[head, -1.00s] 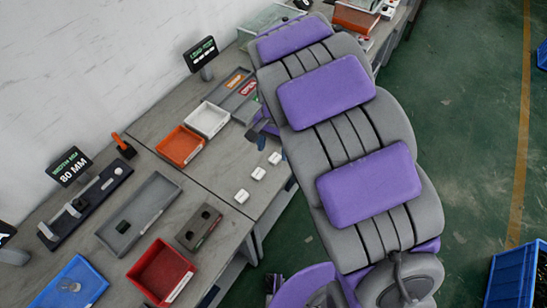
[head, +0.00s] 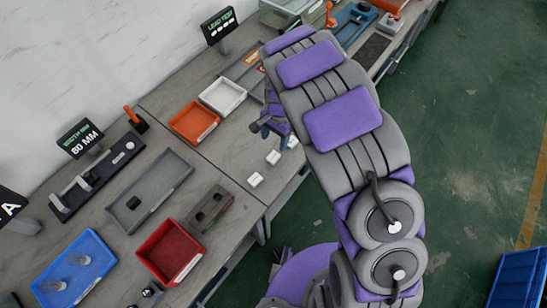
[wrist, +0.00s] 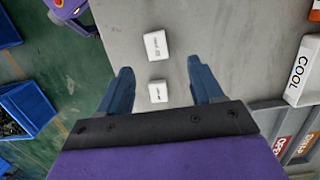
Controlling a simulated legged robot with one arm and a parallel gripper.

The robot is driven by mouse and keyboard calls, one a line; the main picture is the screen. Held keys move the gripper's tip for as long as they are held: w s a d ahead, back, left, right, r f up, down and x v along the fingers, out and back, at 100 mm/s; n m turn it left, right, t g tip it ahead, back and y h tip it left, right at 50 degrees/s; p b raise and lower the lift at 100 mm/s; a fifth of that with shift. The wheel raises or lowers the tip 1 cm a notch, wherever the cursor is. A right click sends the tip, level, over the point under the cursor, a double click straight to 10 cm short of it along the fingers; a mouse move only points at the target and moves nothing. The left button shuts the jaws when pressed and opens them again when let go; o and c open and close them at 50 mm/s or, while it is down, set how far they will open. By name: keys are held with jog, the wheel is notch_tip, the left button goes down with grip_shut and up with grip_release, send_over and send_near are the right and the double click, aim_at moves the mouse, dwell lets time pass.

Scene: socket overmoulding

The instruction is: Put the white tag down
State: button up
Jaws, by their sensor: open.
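Three small white tags lie in a row on the grey bench in the head view: a near one (head: 254,180), a middle one (head: 273,157) and a far one (head: 292,141) close to my gripper (head: 270,128). My arm partly covers that area. In the wrist view my gripper (wrist: 160,84) is open, its two blue fingers wide apart. One white tag (wrist: 158,92) shows between the fingers, touching neither. Another white tag (wrist: 156,45) lies just beyond the fingertips. Their small dark print is not legible.
A white tray (head: 222,95) and an orange tray (head: 194,121) stand left of my gripper. A grey block with two holes (head: 211,207), a red bin (head: 171,251) and a blue bin (head: 75,268) are nearer. A tray labelled COOL (wrist: 300,70) is at right in the wrist view.

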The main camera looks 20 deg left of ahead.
aim_at(273, 156)
jog(key=f, duration=0.3)
jog(key=shift+s+a, duration=0.2)
jog(key=shift+a, duration=0.2)
jog(key=shift+d+f+b, duration=0.3)
jog(key=shift+f, duration=0.15)
jog(key=f, duration=0.1)
jog(key=f+b, duration=0.1)
jog(key=f, duration=0.2)
jog(key=shift+s+d, duration=0.3)
jog(key=shift+d, duration=0.05)
jog(key=shift+a+f, duration=0.15)
jog(key=shift+f, duration=0.15)
jog(key=shift+a, duration=0.25)
jog(key=shift+d, duration=0.25)
jog(key=c, duration=0.8)
jog(key=shift+a, duration=0.1)
jog(key=c, duration=0.4)
jog(key=shift+r, duration=0.1)
